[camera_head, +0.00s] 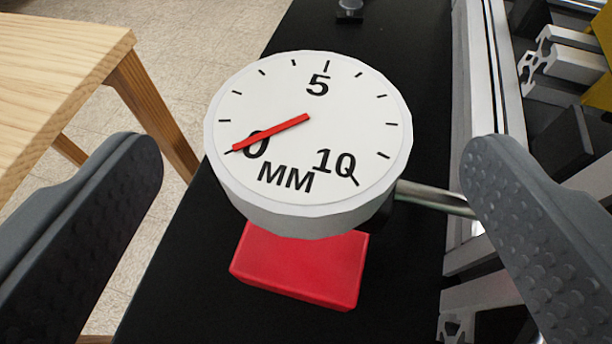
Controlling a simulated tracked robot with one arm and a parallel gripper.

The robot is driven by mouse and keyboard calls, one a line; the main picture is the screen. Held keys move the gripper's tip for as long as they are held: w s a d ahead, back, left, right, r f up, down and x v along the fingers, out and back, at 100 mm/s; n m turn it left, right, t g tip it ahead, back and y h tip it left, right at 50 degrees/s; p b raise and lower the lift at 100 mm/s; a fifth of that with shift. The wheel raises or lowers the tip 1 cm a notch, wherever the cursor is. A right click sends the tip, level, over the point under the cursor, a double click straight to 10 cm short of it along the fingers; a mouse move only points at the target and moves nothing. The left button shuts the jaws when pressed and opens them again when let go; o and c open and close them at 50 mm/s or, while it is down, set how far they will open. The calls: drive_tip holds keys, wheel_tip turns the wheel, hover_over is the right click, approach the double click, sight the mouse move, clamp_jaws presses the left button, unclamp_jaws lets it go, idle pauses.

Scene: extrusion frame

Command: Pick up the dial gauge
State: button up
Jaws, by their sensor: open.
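The dial gauge (308,140) has a round white face with black marks, the numbers 0, 5 and 10, the letters MM and a red needle near 0. It is in the middle of the view, above a black surface. A metal stem (435,198) runs from its right side toward the frame. A red block (300,264) shows just below the dial; whether they touch I cannot tell. My gripper (318,160) is open, with one dark grey studded finger on each side of the dial. Neither finger visibly touches it.
Aluminium extrusions (480,110) stand along the right, close to the right finger. A wooden table (60,55) is at the left, over a tiled floor (205,45). A small dark knob (349,10) sits at the far end of the black surface (400,60).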

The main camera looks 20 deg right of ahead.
sight(307, 121)
drive_tip(key=shift+b+x, duration=0.35)
drive_tip(key=shift+x, duration=2.3)
drive_tip(key=shift+a, duration=0.1)
clamp_jaws()
